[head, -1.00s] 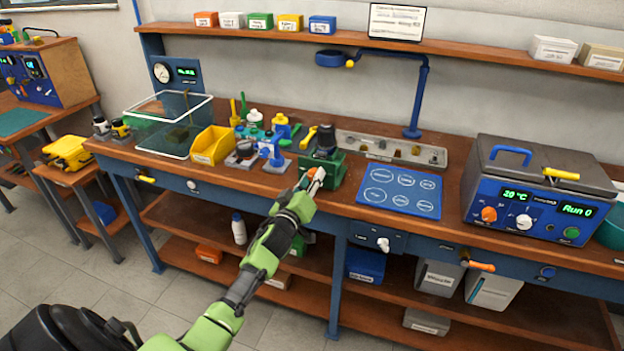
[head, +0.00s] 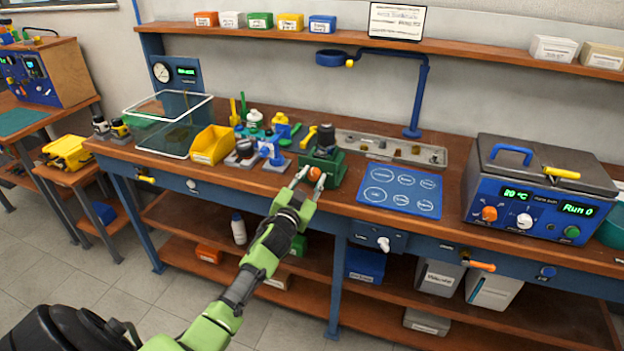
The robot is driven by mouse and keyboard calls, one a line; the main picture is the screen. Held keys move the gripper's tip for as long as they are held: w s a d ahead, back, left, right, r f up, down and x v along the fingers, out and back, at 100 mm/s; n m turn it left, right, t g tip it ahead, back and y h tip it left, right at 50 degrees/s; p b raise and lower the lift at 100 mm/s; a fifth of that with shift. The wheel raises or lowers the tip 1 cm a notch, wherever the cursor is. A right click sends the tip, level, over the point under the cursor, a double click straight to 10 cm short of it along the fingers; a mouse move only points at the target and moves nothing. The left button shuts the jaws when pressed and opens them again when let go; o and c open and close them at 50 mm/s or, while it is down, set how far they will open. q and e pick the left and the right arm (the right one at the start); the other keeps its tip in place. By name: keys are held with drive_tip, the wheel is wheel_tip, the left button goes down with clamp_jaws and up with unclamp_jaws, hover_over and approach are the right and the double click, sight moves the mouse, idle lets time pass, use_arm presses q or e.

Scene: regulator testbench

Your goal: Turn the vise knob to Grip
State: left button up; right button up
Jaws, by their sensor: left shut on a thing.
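The green vise (head: 333,170) stands near the front edge of the bench, with a dark part held upright in its top. Its orange knob (head: 315,174) faces the front. My left gripper (head: 308,175) reaches up from the lower left, its two fingers on either side of the knob, shut on it. The knob's markings are too small to read, so its setting cannot be told. My right gripper is not in view.
A yellow bin (head: 212,145) and several small fittings stand left of the vise. A blue mat with white circles (head: 400,190) lies to its right, then a heated bath (head: 535,200). A metal tray (head: 395,148) lies behind.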

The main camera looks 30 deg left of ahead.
use_arm(q)
drive_tip(key=m, duration=0.5)
drive_tip(key=shift+m, duration=0.4)
drive_tip(key=m+b, duration=0.1)
drive_tip(key=m, duration=0.4)
drive_tip(key=shift+f, duration=0.1)
drive_tip(key=m, duration=0.5)
drive_tip(key=shift+m, duration=2.5)
drive_tip(key=o, duration=1.1)
drive_tip(key=shift+s, duration=0.1)
